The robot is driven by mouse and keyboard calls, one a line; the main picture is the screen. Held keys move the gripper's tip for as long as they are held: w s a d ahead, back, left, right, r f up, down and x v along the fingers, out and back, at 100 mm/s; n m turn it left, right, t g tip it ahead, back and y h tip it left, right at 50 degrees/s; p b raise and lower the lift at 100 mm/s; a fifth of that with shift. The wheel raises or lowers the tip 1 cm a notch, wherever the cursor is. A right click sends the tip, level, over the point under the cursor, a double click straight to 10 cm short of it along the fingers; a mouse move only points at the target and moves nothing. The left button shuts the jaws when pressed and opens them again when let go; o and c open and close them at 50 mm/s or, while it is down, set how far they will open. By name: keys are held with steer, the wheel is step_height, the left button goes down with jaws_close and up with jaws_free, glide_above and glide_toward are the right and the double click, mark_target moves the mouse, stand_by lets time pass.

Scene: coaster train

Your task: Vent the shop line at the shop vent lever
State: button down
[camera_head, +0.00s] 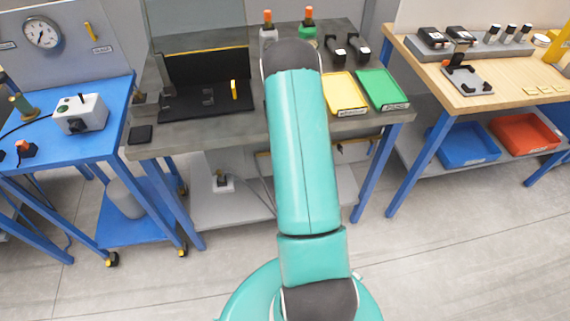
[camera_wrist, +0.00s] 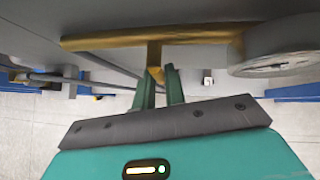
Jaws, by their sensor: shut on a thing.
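In the wrist view, a brass-yellow bar (camera_wrist: 100,42) runs across the top, with a short brass lever stem (camera_wrist: 154,60) reaching down from it between my fingers. My gripper (camera_wrist: 160,84) is shut on this stem near its tip; its two teal fingers stand on either side. A round gauge (camera_wrist: 285,62) is at the right end of the bar, seen at a steep angle. In the head view my own arm hides the gripper. A bit of brass-coloured pipe (camera_head: 263,154) shows under the middle bench beside my arm, but I cannot tell whether it is the same bar.
The grey middle bench (camera_head: 200,132) holds a black stand, a yellow tray (camera_head: 344,93) and a green tray (camera_head: 382,88). A blue bench (camera_head: 30,106) stands at left, a wooden bench (camera_head: 500,88) at right. A wall gauge (camera_head: 42,33) is at far left. The front floor is clear.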

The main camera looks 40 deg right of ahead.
stand_by(0.4)
steer(key=c, duration=1.5)
jaws_free()
steer(key=shift+o, duration=0.2)
steer(key=s+a, duration=0.5)
steer(key=s, duration=0.6)
steer(key=shift+s+r, duration=0.4)
steer(key=shift+r, duration=0.05)
steer(key=shift+a, duration=0.1)
